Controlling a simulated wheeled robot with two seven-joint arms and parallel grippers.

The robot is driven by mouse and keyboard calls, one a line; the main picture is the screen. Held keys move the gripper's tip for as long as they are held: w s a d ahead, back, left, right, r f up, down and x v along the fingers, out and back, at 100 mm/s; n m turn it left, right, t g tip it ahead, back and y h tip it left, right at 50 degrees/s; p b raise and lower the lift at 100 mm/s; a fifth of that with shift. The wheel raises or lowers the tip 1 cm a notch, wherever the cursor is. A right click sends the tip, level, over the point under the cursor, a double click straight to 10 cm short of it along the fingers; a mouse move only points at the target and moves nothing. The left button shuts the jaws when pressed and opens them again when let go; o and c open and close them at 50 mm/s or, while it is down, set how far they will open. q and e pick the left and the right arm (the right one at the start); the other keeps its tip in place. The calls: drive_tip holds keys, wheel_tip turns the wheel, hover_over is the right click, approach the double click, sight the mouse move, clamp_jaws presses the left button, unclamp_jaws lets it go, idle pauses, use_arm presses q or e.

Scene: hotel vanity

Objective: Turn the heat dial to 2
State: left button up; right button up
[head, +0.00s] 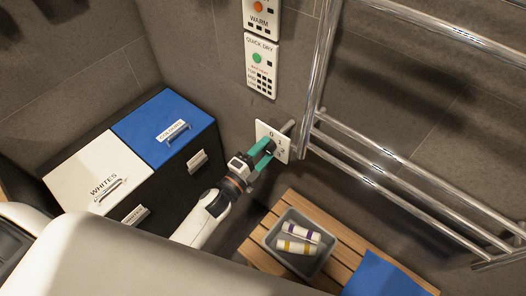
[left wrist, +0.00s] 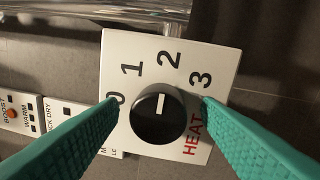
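The heat dial is a black round knob (left wrist: 158,120) on a white plate (left wrist: 222,65) marked 0, 1, 2, 3 and HEAT. In the left wrist view its white line points up, close to the 2 and slightly to its left. The green fingers of my left gripper (left wrist: 161,100) are open on either side of the knob, with a visible gap on each side. My right gripper is out of view.
A chrome towel rail (head: 385,148) runs close to the dial's right. The Quick Dry panel (head: 260,68) is above it. A grey bin (head: 317,262) with rolled towels stands on a wooden slatted bench (head: 268,222). A hamper with a blue lid (head: 150,118) is left.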

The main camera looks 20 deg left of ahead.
use_arm(q)
drive_tip(key=b+v, duration=0.1)
drive_tip(key=v, duration=1.1)
drive_tip(key=shift+b, duration=0.3)
drive_tip(key=shift+f, duration=0.15)
drive_tip(key=s+a+f+n+g+y, duration=0.1)
drive_tip(key=s+f+n+g+y, duration=0.15)
drive_tip(key=f, duration=0.65)
drive_tip(key=s+a+f+n+g+y, duration=0.1)
drive_tip(key=s+f+n+g, duration=0.2)
drive_tip(key=f, duration=0.6)
drive_tip(key=s+a+f+n+g+y, duration=0.15)
drive_tip(key=f+n, duration=0.35)
drive_tip(key=f, duration=0.5)
drive_tip(key=s+f+n+g, duration=0.3)
drive_tip(key=s+f, duration=0.4)
drive_tip(key=s, duration=0.4)
drive_tip(key=s+f+n+g+y, duration=0.1)
drive_tip(key=s+f+n+g, duration=0.3)
drive_tip(key=s, duration=0.8)
wheel_tip(320, 180, down, 4)
drive_tip(key=g, duration=0.2)
drive_tip(key=shift+a+g, duration=0.2)
drive_tip(key=shift+g, duration=0.1)
